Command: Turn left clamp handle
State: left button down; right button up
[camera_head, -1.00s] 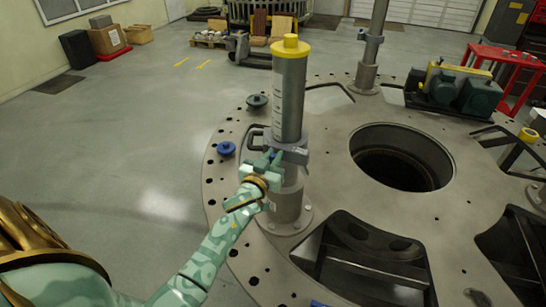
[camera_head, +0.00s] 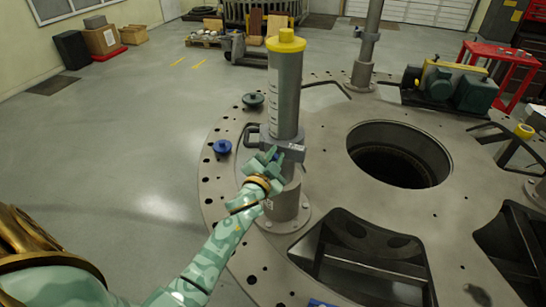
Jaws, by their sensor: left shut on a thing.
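A grey upright cylinder (camera_head: 287,95) with a yellow cap stands on the turret plate (camera_head: 340,190). A grey clamp (camera_head: 291,150) is fitted around its lower part, with a dark handle loop (camera_head: 251,136) on its left side. My left gripper (camera_head: 268,160) is at the clamp's front left and is shut on part of the clamp handle. The gripper's fingers hide the part that they hold. My right gripper is not in view.
A large round opening (camera_head: 398,155) lies right of the cylinder. A dark recessed pocket (camera_head: 365,260) is in front of it. A blue knob (camera_head: 222,147) and a dark knob (camera_head: 253,100) sit on the plate's left rim. A motor unit (camera_head: 450,85) and a red table (camera_head: 510,65) are at back right.

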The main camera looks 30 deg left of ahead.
pick_arm(q)
jog(key=m, duration=0.2)
jog(key=m+b, duration=0.1)
jog(key=f+m, duration=0.1)
jog(key=m, duration=0.1)
jog(key=shift+w+d+m, duration=0.1)
jog(key=shift+d+m, duration=0.2)
jog(key=shift+d+f+m+b, duration=0.1)
jog(key=shift+f+m+b, duration=0.2)
jog(key=shift+m, duration=0.65)
jog(key=shift+f+m+b, duration=0.1)
jog(key=shift+m+b, duration=0.25)
jog(key=shift+m, duration=0.6)
jog(key=c, duration=1.4)
grip_release()
jog(key=shift+o, duration=0.2)
jog(key=s+d+b, duration=0.2)
jog(key=s, duration=1.4)
jog(key=shift+d, duration=0.35)
jog(key=shift+s, duration=0.1)
